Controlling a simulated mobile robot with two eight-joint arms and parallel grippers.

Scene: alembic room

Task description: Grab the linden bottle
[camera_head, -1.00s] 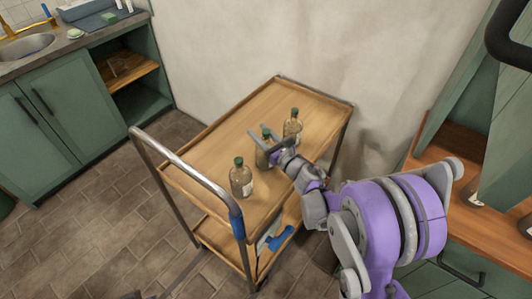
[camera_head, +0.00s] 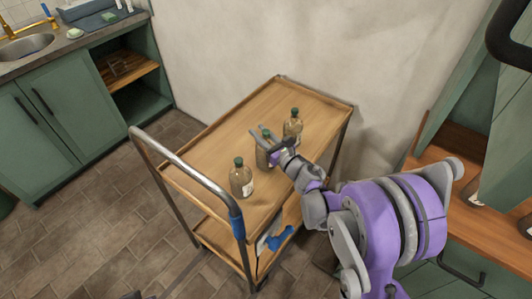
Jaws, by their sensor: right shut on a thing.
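Three similar glass bottles with dark green caps stand on the top shelf of a wooden cart (camera_head: 222,135). One is the near bottle (camera_head: 241,183) with a pale label, one the middle bottle (camera_head: 263,157), and one the far bottle (camera_head: 293,123). Their labels are too small to read, so I cannot tell which is linden. My right gripper (camera_head: 264,143) is shut on the middle bottle, its fingers around the upper part below the cap. The bottle looks upright. Whether it touches the shelf is unclear. My left gripper is not in view.
The cart has a raised rim and a metal handle (camera_head: 185,165) at its near left. Blue items (camera_head: 280,238) lie on its lower shelf. A green counter with a sink (camera_head: 28,46) stands at the left, and green shelving at the right. The cart top's left part is clear.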

